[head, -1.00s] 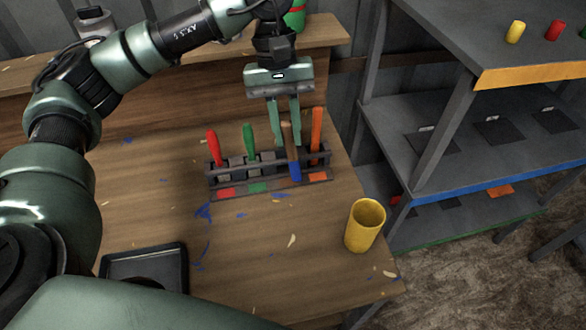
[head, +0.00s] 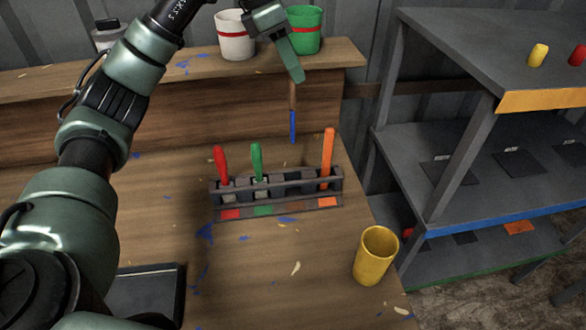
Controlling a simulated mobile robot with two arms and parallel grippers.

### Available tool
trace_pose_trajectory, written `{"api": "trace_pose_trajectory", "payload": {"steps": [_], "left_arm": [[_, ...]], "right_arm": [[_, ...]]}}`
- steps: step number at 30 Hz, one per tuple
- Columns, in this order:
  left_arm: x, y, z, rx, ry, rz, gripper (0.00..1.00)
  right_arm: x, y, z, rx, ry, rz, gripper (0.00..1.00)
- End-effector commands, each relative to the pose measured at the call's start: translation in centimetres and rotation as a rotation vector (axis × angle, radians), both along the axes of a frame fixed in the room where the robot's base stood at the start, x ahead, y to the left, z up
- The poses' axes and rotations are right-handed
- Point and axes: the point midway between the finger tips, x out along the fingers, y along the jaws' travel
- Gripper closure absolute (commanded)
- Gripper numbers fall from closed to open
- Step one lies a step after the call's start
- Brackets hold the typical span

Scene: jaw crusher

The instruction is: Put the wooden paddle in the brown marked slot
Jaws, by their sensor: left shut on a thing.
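The wooden paddle (head: 292,112) has a brown upper part and a blue lower end. It hangs upright in my left gripper (head: 293,77), shut on its top, above and behind the rack. The dark rack (head: 279,186) stands on the workbench with red, green, brown and orange marks along its front. The brown marked slot (head: 296,206) lies between the green and orange marks, with no paddle in it. A red paddle (head: 221,166), a green paddle (head: 257,162) and an orange paddle (head: 328,158) stand at their marks. My right gripper is out of view.
A yellow cup (head: 376,256) stands near the bench's right edge. A dark tray (head: 150,290) lies at the front left. White (head: 234,38) and green (head: 304,32) buckets stand on the back ledge. A grey shelf unit (head: 440,110) stands to the right.

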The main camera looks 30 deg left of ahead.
Motion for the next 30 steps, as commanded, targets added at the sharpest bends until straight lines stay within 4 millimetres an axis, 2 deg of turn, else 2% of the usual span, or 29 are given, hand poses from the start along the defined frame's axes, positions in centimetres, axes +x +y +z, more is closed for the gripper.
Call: {"api": "trace_pose_trajectory", "payload": {"steps": [3, 13, 16, 23, 30], "left_arm": [[-0.1, 0.1, -3.4, 0.002, 0.008, -0.001, 1.0], [-0.2, 0.0, -11.7, 0.001, 0.005, -0.004, 1.0], [-0.1, 0.0, -13.3, 0.0, 0.003, -0.004, 1.0], [-0.1, 0.0, -15.0, 0.001, 0.001, -0.004, 1.0], [-0.1, 0.0, -18.1, 0.001, 0.002, -0.004, 1.0]], "right_arm": [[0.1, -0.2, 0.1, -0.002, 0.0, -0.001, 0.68], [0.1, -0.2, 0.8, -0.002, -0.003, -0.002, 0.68], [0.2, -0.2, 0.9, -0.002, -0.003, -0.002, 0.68], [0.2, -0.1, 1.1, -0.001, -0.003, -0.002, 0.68], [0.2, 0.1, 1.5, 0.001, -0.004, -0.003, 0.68]]}}
